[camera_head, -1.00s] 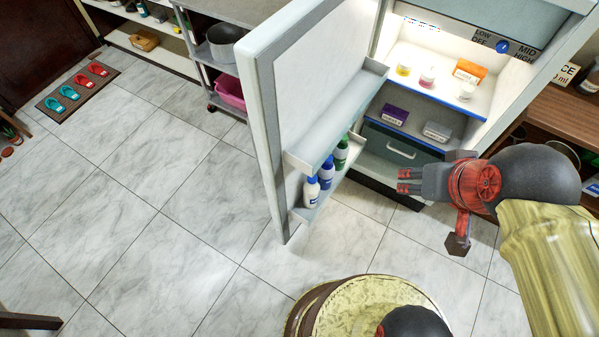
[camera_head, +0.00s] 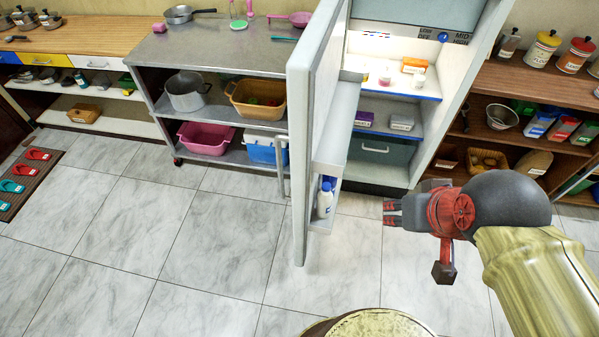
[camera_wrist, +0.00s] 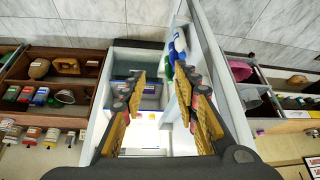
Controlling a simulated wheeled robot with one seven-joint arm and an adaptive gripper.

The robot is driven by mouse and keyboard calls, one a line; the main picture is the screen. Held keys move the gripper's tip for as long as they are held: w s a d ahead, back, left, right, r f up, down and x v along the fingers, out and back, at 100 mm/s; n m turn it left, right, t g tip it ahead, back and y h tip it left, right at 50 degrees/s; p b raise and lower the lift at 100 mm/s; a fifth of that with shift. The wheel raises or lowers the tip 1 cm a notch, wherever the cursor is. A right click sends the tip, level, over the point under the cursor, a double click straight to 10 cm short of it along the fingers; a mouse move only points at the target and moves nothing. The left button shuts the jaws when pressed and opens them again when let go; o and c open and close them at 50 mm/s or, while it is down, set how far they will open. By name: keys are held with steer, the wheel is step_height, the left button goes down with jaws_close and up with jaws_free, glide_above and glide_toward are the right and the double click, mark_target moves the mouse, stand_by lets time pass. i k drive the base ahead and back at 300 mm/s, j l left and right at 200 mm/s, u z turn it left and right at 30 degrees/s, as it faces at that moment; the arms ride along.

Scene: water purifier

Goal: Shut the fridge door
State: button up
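The fridge (camera_head: 468,95) stands at the centre right in the head view, with its lit shelves exposed. Its door (camera_head: 302,150) stands wide open, seen nearly edge-on, with a vertical handle (camera_head: 281,165) on its outer side.
A metal trolley (camera_head: 215,50) with a pot and baskets stands left of the door. A wooden shelf (camera_head: 545,90) with jars stands right of the fridge. A round golden surface (camera_head: 375,325) shows at the bottom edge.

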mark_target(323, 96)
steer(key=i+j+z, duration=0.1)
steer(key=j, duration=0.35)
steer(key=i+j+z, duration=0.1)
steer(key=j, duration=0.4)
steer(key=i+j+z, duration=0.1)
steer(key=j, duration=0.35)
